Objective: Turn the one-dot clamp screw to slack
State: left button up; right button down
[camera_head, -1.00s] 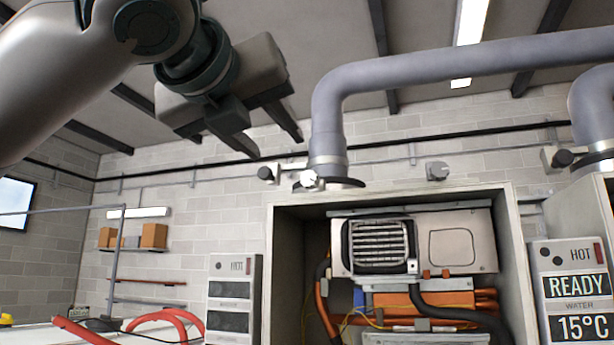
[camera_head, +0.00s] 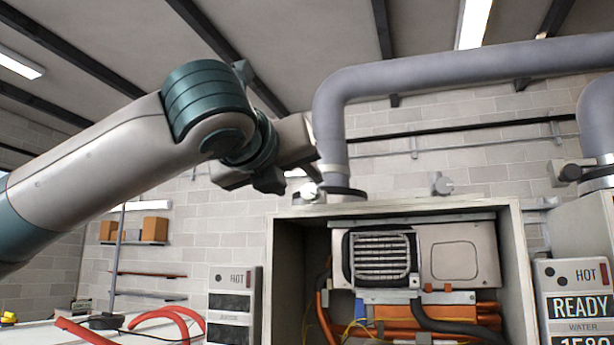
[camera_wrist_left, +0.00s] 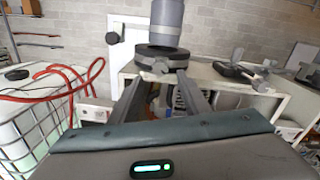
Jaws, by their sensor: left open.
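A clamp collar (camera_head: 345,191) sits around the foot of the grey flue pipe where it meets the top of the heater cabinet. Its light screw knob (camera_head: 309,191) sticks out on the left side. No dot mark can be read on it. My left gripper (camera_head: 291,174) is just left of and above the knob, apart from it as far as I can see. In the left wrist view the open fingers (camera_wrist_left: 160,80) point at the collar, with the screw knob (camera_wrist_left: 160,67) between and just beyond their tips. My right gripper is not in view.
The open heater cabinet (camera_head: 289,216) stands below the pipe. Another knob (camera_head: 442,184) is on its top to the right. A second pipe clamp (camera_head: 572,172) is at far right. Red hoses (camera_wrist_left: 62,90) and a caged white tank (camera_wrist_left: 27,120) are at left.

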aim_at(309, 190)
pick_arm(q)
jog(key=p+x, duration=0.2)
jog(key=x, duration=0.3)
jog(key=shift+w+r+p, duration=0.15)
jog(key=shift+w+p, duration=0.15)
jog(key=shift+p+x, duration=0.3)
jog(key=shift+x, duration=0.5)
jog(key=shift+d, duration=0.1)
jog(key=c, duration=1)
